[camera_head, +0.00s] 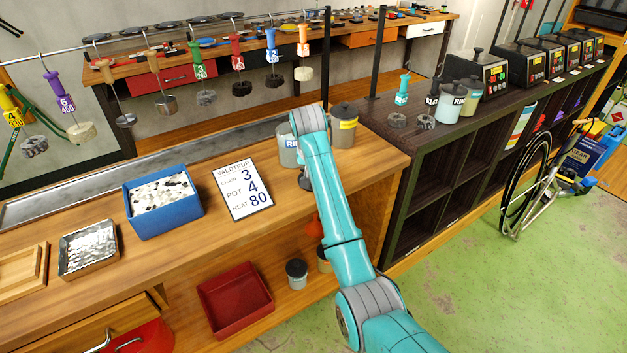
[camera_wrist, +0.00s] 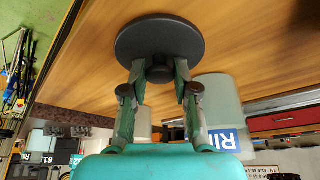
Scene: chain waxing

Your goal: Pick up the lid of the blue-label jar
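The lid (camera_wrist: 160,40) is a dark grey disc with a knob, seen close up in the wrist view. My gripper (camera_wrist: 161,72) is shut on its knob, one finger at each side. The blue-label jar (camera_wrist: 218,98) stands to the right of the lid there, apart from it. In the head view this grey jar (camera_head: 287,150) is on the wooden bench, partly hidden by my arm, with no dark lid visible on it. My gripper (camera_head: 305,180) is just in front of the jar, mostly hidden by my arm.
A yellow-label jar (camera_head: 343,128) with a dark lid stands close to the right. A sign card (camera_head: 243,190), a blue bin (camera_head: 163,203) and a metal tray (camera_head: 88,248) lie left on the bench. Bare wood lies between the card and my arm.

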